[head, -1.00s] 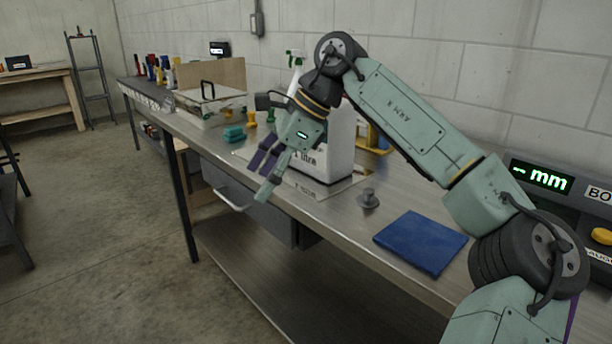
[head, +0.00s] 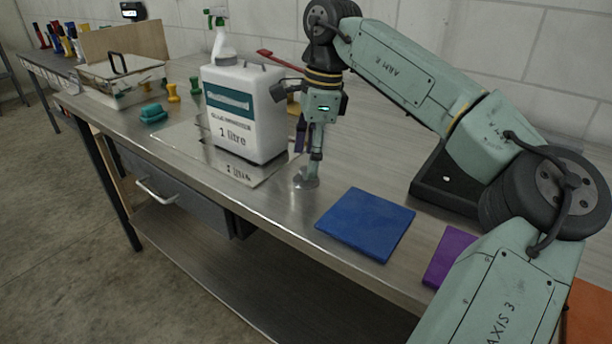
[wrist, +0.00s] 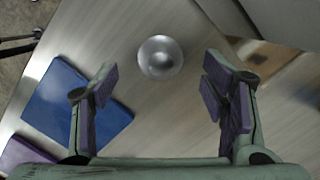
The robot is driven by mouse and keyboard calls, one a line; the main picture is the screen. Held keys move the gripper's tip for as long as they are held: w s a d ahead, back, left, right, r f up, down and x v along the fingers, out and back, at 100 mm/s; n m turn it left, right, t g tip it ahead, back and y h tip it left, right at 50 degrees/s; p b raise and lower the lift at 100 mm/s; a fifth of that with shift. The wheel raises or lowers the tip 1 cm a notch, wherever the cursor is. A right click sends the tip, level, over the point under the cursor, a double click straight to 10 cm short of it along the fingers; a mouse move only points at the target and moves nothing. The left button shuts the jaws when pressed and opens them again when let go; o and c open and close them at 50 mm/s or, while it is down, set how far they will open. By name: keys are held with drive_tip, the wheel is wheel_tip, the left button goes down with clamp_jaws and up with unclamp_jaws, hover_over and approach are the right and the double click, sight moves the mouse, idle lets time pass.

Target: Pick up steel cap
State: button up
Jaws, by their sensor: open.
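The steel cap (head: 303,184) is a small grey round piece with a wide flange, standing on the metal bench top just left of the blue mat. My gripper (head: 309,158) points down right over it, and a finger hides its upper part in the head view. In the wrist view the cap (wrist: 160,57) shows as a shiny disc with a round knob, centred between the two open fingers and beyond their tips. My gripper (wrist: 160,88) is empty. I cannot tell the exact height left between fingertips and cap.
A white 1 litre bottle (head: 240,115) stands close left of my gripper. A blue mat (head: 366,223) lies to the right, with a purple mat (head: 447,256) beyond it. The bench's front edge is near the cap.

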sight(306, 168)
drive_tip(key=f, duration=0.3)
drive_tip(key=shift+a+f, duration=0.15)
drive_tip(key=shift+a, duration=0.15)
drive_tip(key=c, duration=1)
